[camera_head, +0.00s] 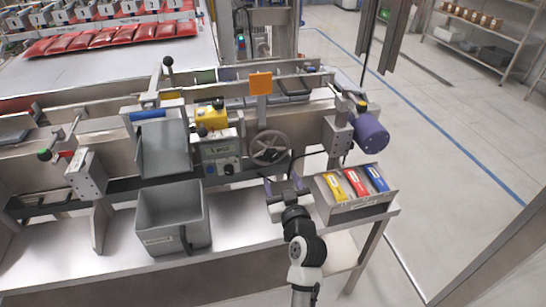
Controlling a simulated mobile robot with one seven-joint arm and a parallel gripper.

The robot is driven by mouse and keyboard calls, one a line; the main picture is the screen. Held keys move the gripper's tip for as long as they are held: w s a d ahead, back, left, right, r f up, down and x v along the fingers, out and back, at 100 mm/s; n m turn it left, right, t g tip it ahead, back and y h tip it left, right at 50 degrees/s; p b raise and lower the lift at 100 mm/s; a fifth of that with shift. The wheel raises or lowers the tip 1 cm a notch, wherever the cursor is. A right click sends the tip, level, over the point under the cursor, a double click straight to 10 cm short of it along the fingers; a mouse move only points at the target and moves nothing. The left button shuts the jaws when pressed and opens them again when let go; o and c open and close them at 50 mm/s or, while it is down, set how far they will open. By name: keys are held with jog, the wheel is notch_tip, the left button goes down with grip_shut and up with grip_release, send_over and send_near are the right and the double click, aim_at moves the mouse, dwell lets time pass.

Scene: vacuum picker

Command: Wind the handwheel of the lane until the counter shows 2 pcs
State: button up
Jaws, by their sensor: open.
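The grey spoked handwheel (269,148) is on the front face of the lane, right of the control box. A small box with a display (217,149) sits left of the wheel; its digits are too small to read with certainty. My gripper (283,184) is open and empty, just below and slightly right of the handwheel, its fingers pointing toward the lane. It appears apart from the wheel rim. My arm rises from the bottom of the picture.
A grey bin (173,218) stands on the shelf to the left. A tray (358,207) with yellow, red and blue packets is right of my gripper. A purple cylinder (370,134) sticks out at the lane's right end. A sloped grey chute (166,150) is left of the display box.

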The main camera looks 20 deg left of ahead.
aim_at(272, 158)
jog(key=p+x, duration=0.2)
jog(key=x, duration=0.7)
jog(key=shift+w+a, duration=0.15)
jog(key=shift+w, duration=0.05)
jog(key=shift+c, duration=0.2)
jog(key=c, duration=0.9)
jog(key=shift+m, duration=0.3)
jog(key=m, duration=0.3)
jog(key=shift+m, duration=0.3)
jog(key=shift+m+p, duration=0.8)
jog(key=shift+m, duration=1.4)
